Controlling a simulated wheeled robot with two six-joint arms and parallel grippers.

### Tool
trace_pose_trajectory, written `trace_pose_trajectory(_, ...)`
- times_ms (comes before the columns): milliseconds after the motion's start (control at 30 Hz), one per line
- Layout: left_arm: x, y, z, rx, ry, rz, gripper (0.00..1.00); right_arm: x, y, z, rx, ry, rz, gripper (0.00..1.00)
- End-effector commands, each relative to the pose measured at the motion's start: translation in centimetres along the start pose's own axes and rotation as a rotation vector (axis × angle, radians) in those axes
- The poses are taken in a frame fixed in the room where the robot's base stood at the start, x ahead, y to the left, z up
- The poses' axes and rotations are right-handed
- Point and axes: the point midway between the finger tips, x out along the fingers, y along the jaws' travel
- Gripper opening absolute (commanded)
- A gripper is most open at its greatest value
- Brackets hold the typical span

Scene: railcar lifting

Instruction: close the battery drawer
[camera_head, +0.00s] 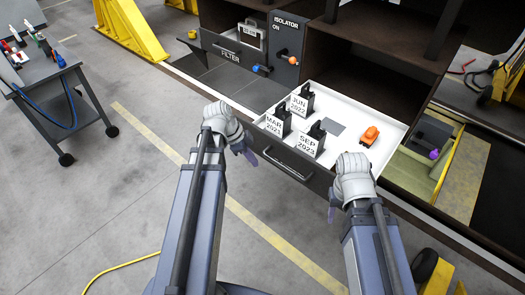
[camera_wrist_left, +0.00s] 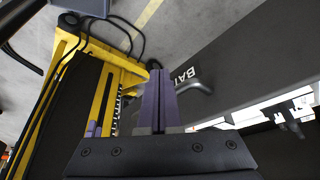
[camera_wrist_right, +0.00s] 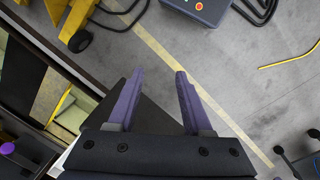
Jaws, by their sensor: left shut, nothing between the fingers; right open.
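The battery drawer (camera_head: 390,126) is pulled out, with a white interior and a dark front panel. Inside stand black batteries tagged MAR 2021 (camera_head: 276,122), JUN 2022 (camera_head: 302,101) and SEP 2023 (camera_head: 312,140). Its bar handle (camera_head: 285,166) also shows in the left wrist view (camera_wrist_left: 196,86). My left gripper (camera_head: 249,157) is shut and empty in front of the drawer's left part; its purple fingers (camera_wrist_left: 158,98) appear close to the handle, contact unclear. My right gripper (camera_head: 331,213) is by the drawer's right front corner. Its fingers (camera_wrist_right: 155,95) are open with nothing gripped.
An orange object (camera_head: 369,136) lies in the drawer's right part. Left of it is a FILTER drawer (camera_head: 230,52) and an ISOLATOR panel (camera_head: 287,45). A tool cart (camera_head: 60,85) stands at the left. A yellow-edged opening (camera_head: 446,165) is at the right. The floor in front has free room.

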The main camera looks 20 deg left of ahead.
Motion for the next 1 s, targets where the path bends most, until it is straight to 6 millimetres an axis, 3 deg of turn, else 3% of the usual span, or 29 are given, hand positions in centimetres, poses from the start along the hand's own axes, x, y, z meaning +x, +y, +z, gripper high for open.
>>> trace_pose_trajectory(300,-3.3,-3.1,2.8,0.499,0.156,-0.096,0.0,0.0,0.0,0.0,0.0,0.0,0.0,0.5)
trace_pose_trajectory(600,-4.5,-3.9,3.7,0.677,0.193,-0.153,0.0,0.0,0.0,0.0,0.0,0.0,0.0,0.5)
trace_pose_trajectory(767,-4.0,-3.9,3.7,0.68,0.193,-0.153,0.0,0.4,0.0,0.0,0.0,0.0,0.0,0.5)
trace_pose_trajectory(1000,-0.4,-4.1,3.2,0.681,0.192,-0.151,0.0,3.5,-0.3,-0.2,0.002,0.001,0.0,0.5)
